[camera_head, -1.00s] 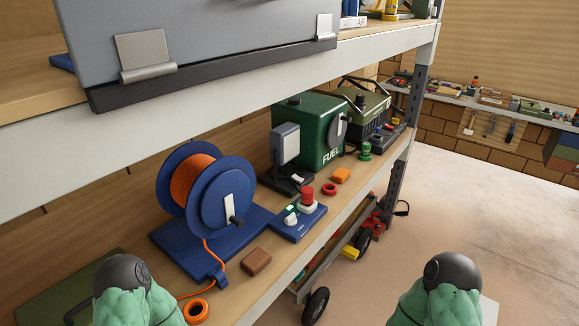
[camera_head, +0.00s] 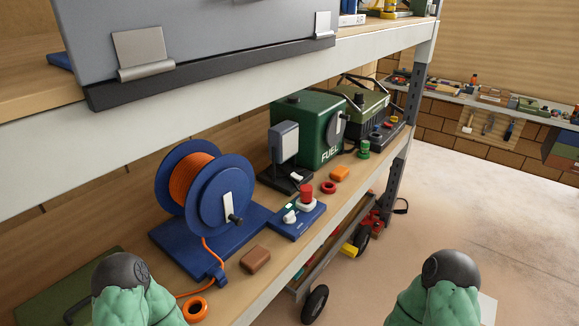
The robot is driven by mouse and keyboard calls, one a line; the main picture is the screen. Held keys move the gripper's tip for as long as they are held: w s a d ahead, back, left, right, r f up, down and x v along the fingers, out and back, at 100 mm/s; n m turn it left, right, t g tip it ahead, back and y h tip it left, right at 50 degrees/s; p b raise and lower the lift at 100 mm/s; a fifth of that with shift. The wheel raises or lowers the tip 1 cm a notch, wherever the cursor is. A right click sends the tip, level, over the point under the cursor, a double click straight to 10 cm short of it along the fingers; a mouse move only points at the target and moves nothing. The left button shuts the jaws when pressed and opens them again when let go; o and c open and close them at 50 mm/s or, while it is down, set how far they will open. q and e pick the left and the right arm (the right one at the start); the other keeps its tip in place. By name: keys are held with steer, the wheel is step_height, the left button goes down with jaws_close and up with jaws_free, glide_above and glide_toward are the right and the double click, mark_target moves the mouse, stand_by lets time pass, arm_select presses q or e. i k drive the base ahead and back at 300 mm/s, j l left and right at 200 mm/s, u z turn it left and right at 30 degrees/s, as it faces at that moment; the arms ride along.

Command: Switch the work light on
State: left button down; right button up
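The work light (camera_head: 284,143) stands on the lower shelf, a grey upright panel on a dark base. It faces away to the left, beside the green fuel can, and no glow shows on it. A white piece (camera_head: 297,177) sits on its base, too small to read clearly. In front is a blue switch box (camera_head: 296,222) with a red button and a white knob. My two arms show at the bottom left and bottom right as green-covered links with dark round joints. Neither gripper is in the picture.
A blue cable reel (camera_head: 222,198) with orange cable stands left of the box.

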mark_target(294, 176)
steer(key=i+l, duration=0.1)
steer(key=l, duration=0.3)
steer(key=i+l, duration=0.1)
steer(key=l, duration=0.25)
steer(key=i+l, duration=0.1)
steer(key=l, duration=0.3)
steer(key=i+l, duration=0.1)
steer(key=l, duration=0.3)
steer(key=i+l, duration=0.1)
steer(key=l, duration=0.3)
steer(key=u, duration=1.55)
